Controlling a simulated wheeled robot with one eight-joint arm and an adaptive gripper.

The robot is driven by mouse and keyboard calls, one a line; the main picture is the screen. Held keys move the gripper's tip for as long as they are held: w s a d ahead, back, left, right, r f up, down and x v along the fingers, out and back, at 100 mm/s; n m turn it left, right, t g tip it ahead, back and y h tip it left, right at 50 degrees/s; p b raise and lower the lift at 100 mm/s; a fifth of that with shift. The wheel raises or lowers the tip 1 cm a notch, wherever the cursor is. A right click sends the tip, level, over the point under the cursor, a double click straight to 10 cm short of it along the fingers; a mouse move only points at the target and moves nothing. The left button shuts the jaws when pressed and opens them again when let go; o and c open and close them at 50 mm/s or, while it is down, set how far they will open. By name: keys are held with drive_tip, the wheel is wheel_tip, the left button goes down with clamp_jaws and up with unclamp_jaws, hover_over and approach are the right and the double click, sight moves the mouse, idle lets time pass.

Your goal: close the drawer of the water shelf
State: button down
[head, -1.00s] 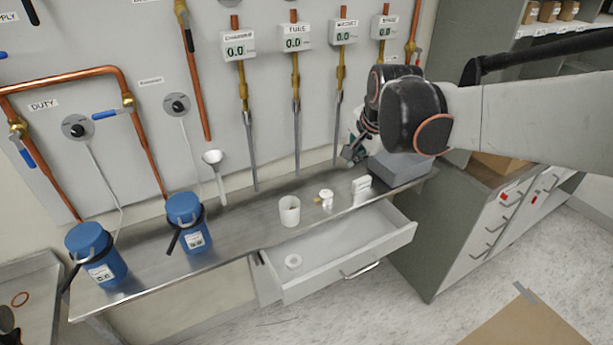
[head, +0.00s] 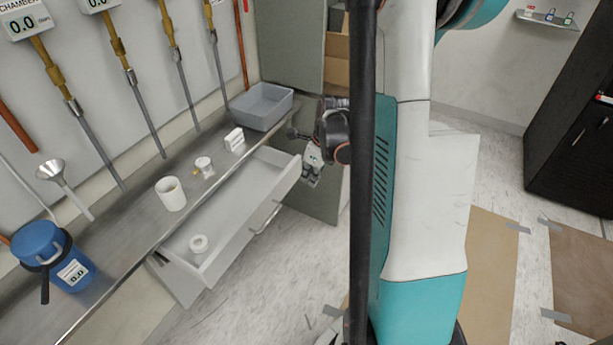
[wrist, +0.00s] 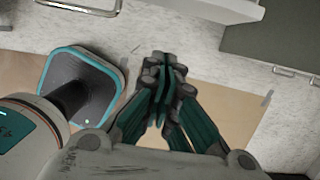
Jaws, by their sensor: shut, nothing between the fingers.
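The drawer (head: 247,229) of the steel shelf (head: 128,225) is pulled well out, with its metal handle (head: 268,217) on the front panel. A small white ring (head: 199,243) lies inside it. My gripper (head: 311,179) hangs just right of the drawer's far front corner in the head view, apart from the handle. In the wrist view my gripper (wrist: 161,65) has its fingers together, with nothing between them. It points over the floor there.
A white cup (head: 171,194), small white items and a grey bin (head: 263,107) stand on the shelf top, with a blue container (head: 54,255) at its left. A green-grey cabinet (wrist: 276,35) shows in the wrist view. The floor before the drawer looks clear.

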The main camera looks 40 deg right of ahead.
drive_tip(key=w+a+f+b, duration=0.2)
drive_tip(key=w+f+b, duration=0.2)
drive_tip(key=f, duration=0.3)
drive_tip(key=shift+w, duration=0.7)
hover_over(264, 185)
